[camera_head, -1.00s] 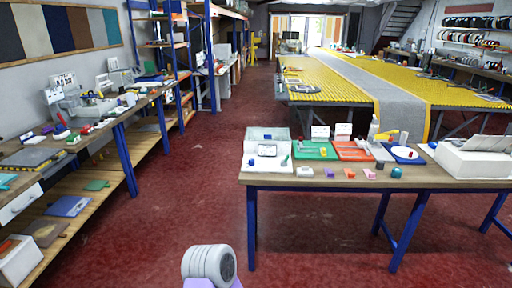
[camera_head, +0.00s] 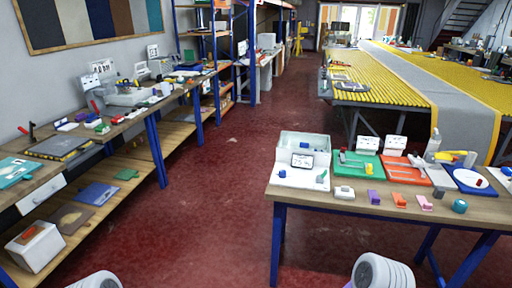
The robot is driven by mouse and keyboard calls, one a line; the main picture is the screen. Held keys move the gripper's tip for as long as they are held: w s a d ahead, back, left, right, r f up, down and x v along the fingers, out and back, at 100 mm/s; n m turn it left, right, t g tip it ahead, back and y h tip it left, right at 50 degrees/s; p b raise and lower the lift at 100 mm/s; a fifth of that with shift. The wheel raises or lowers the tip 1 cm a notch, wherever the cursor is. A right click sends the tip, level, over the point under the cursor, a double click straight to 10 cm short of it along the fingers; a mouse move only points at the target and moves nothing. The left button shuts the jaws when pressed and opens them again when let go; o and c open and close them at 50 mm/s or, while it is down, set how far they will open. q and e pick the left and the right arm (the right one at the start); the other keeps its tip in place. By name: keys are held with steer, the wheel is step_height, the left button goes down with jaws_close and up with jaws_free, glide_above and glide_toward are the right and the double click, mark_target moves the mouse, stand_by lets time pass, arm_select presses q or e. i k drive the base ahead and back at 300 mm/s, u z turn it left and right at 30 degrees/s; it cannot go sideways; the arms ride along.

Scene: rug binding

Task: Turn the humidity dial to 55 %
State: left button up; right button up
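A white box with a clear upper part (camera_head: 305,143) stands at the left end of the near workbench. A small display (camera_head: 302,160) is on its front; its digits are too small to read surely. A small blue knob-like part (camera_head: 282,173) shows at its front left and may be the humidity dial; no dial scale can be read. A small green piece (camera_head: 321,177) is at its front right. Only rounded white parts of my arms show at the bottom edge, well below the bench. Neither gripper is in view.
The near workbench (camera_head: 290,191) also holds a green tray (camera_head: 372,170), a red tray (camera_head: 410,176), a blue round-plate mat (camera_head: 490,184) and several small coloured blocks along its front. A cluttered long bench (camera_head: 38,178) runs along the left wall. Red floor (camera_head: 215,200) between them is clear.

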mark_target(283, 174)
steer(key=z, duration=0.15)
steer(key=i, duration=0.95)
steer(key=u, duration=1.3)
steer(key=i, duration=1.7)
steer(key=z, duration=2.75)
